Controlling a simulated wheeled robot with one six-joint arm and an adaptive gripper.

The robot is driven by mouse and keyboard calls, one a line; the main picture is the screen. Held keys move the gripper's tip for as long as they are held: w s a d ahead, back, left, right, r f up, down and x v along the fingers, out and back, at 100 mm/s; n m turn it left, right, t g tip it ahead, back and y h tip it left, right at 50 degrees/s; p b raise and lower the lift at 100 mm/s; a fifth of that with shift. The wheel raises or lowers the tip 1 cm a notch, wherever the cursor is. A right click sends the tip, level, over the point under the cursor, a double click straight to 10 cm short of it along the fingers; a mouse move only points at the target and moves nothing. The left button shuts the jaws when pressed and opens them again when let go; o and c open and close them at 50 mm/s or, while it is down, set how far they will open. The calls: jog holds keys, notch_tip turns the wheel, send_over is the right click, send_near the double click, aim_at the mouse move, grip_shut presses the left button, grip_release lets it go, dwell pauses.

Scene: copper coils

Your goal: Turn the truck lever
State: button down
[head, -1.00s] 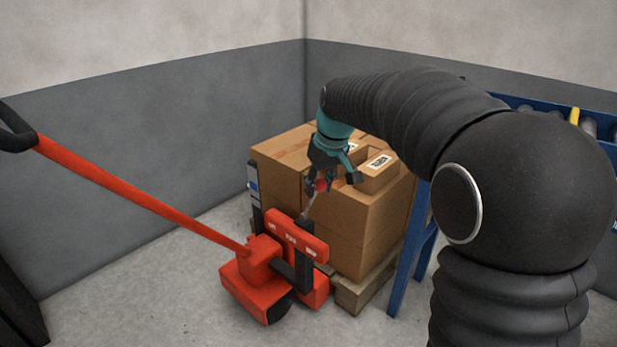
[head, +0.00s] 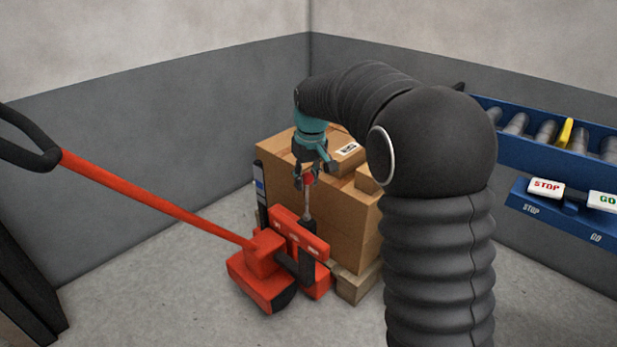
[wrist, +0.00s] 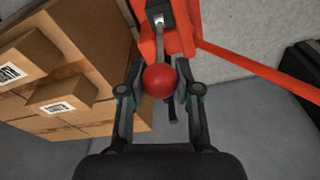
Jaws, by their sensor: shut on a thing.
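The red pallet truck (head: 262,272) stands on the floor in front of the boxes, with its long handle sloping up to the left. Its lever (head: 307,203) is a thin metal rod standing about upright from the truck body, with a red ball knob on top. In the wrist view the red knob (wrist: 159,80) sits between the two fingers, and the rod (wrist: 164,38) runs up to the red truck. My gripper (head: 307,180) is above the truck, pointing down, and is shut on the knob. It partly hides the knob in the head view.
Cardboard boxes (head: 352,225) stand on a wooden pallet (head: 358,284) right behind the lever. A blue roller conveyor (head: 540,150) with STOP (head: 546,187) and GO (head: 604,201) buttons is at the right. Grey floor lies open in front of the truck.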

jog(key=c, duration=0.8)
grip_release()
jog(key=shift+r, duration=0.1)
jog(key=r, duration=0.4)
jog(key=s+r, duration=0.1)
jog(key=r, duration=0.6)
jog(key=shift+s+d+r, duration=0.25)
jog(key=shift+d+r, duration=0.1)
jog(key=shift+r, duration=0.05)
